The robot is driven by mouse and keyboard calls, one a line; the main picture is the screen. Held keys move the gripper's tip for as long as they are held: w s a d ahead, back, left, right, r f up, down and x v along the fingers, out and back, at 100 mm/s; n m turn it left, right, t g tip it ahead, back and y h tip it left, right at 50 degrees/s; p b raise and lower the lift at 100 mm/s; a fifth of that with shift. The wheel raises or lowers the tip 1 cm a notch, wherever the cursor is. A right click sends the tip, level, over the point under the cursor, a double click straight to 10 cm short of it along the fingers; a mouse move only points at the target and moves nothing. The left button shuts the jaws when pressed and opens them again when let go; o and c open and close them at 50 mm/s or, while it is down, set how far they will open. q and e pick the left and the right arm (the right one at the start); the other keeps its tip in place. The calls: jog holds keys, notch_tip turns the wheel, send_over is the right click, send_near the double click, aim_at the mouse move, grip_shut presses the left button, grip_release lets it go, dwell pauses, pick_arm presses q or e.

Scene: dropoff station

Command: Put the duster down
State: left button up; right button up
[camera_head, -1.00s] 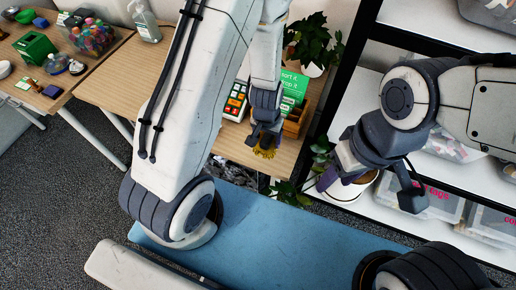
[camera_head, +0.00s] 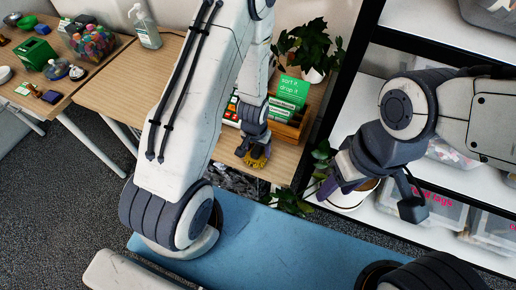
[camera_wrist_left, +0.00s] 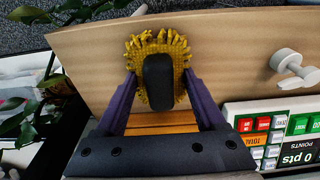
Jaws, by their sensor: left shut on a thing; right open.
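The duster has a yellow bristly head and a dark rounded back. In the left wrist view the duster (camera_wrist_left: 158,82) sits between the two purple fingers of my left gripper (camera_wrist_left: 158,90), which is shut on it. In the head view the duster's yellow edge (camera_head: 256,161) shows under my left gripper (camera_head: 251,150), over the front part of the wooden table (camera_head: 170,85). I cannot tell whether the duster touches the tabletop. My right gripper (camera_head: 327,188) is open and empty, right of the table near the shelf.
A wooden box (camera_head: 294,125) and green sign (camera_head: 291,92) stand just behind my left gripper. A keypad device (camera_wrist_left: 275,130) and white fixture (camera_wrist_left: 293,70) show in the left wrist view. Plants (camera_head: 309,45) and a black-framed shelf (camera_head: 445,110) are at the right.

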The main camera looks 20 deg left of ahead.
pick_arm(q)
jog(key=shift+f, duration=0.2)
jog(key=o, duration=1.2)
jog(key=shift+c, duration=0.2)
jog(key=shift+r, duration=0.1)
